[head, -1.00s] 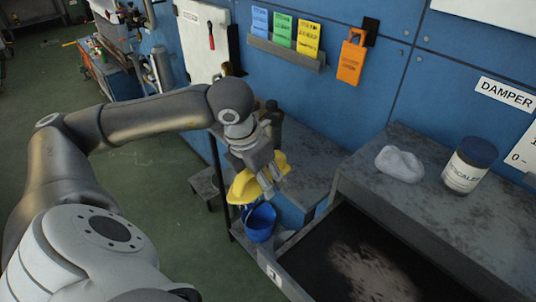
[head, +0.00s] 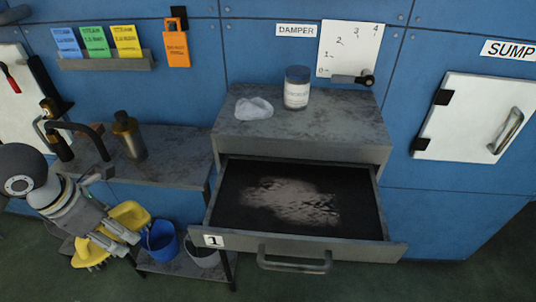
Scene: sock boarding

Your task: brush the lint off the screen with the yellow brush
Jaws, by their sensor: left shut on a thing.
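The yellow brush (head: 90,252) is at the lower left, partly hidden by my gripper. My left gripper (head: 120,232) is shut on it, left of the blue bucket and well to the left of the open drawer. The dark screen (head: 355,215) lies in the open drawer marked 1. A patch of pale grey lint (head: 290,200) covers its middle. My right gripper is out of view.
The open drawer (head: 230,248) sticks out under a grey top holding a white cloth (head: 254,108) and a jar (head: 297,90). A blue bucket (head: 161,242) and a grey bucket (head: 202,255) stand left of it. A bottle (head: 129,136) and faucet stand on the left counter.

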